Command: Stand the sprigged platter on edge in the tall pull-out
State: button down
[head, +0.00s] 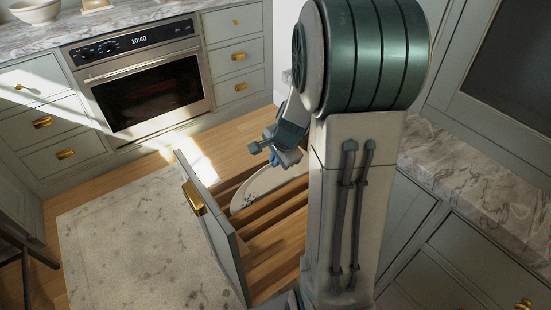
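The white platter (264,184), with a few dark sprig marks, stands in the tall pull-out among its wooden slats. It looks steeply tilted, and my arm hides its right part. The pull-out (226,246) is open, with a grey-green front and a gold handle facing left. My gripper (287,158) is at the platter's upper edge, its blue fingertips partly hidden by my wrist. I cannot tell whether it grips the platter or only sits beside it.
An oven (148,88) stands at the back between drawer units. A patterned rug (135,245) lies on the floor left of the pull-out. A marble counter (480,190) runs along the right. My arm covers the middle right. A white bowl (36,12) stands on the back counter.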

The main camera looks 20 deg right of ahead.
jog(key=shift+f+b, duration=0.3)
jog(key=shift+f, duration=0.05)
jog(key=c, duration=1.6)
grip_release()
jog(key=shift+o, duration=0.2)
jog(key=p+v, duration=0.3)
jog(key=v, duration=1.1)
jog(key=shift+a, duration=0.1)
jog(key=s+a+r+n+g+p, duration=0.1)
jog(key=s+a+r+n+p, duration=0.5)
jog(key=s+a+n, duration=0.5)
jog(key=s+r+n, duration=0.1)
jog(key=r+n, duration=0.1)
jog(key=n, duration=0.2)
jog(key=shift+s+n+g+h, duration=0.3)
jog(key=shift+s+h, duration=0.1)
